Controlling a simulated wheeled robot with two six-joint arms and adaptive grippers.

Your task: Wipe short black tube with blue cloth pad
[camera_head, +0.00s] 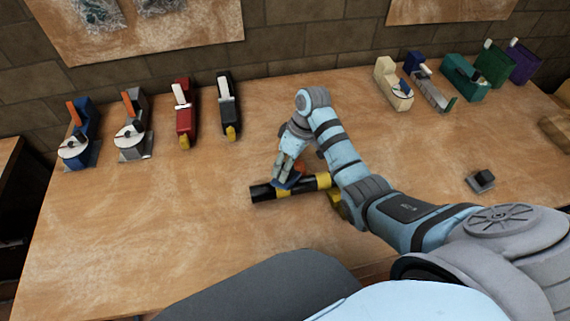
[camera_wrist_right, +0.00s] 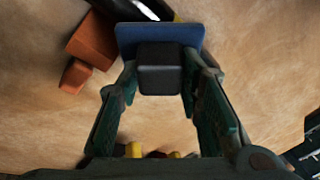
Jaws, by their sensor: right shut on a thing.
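The short black tube (camera_head: 262,193) with yellow bands lies across the middle of the table in the head view. Its end shows behind the pad at the top of the right wrist view (camera_wrist_right: 102,5). The blue cloth pad (camera_wrist_right: 160,33) has a dark block-shaped grip (camera_wrist_right: 160,72). My right gripper (camera_wrist_right: 158,80) is shut on this grip, one finger on each side. In the head view my right gripper (camera_head: 287,177) is over the tube, with a bit of blue pad at the tube's top. I cannot tell whether the pad touches the tube. My left gripper is not in view.
An orange-brown block (camera_wrist_right: 92,40) sits beside the tube, and a yellow piece (camera_head: 338,203) is partly hidden by my arm. Tape dispensers, including a red one (camera_head: 185,112) and a cream one (camera_head: 393,84), line the back. A small dark block (camera_head: 481,180) lies right. The left front table is clear.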

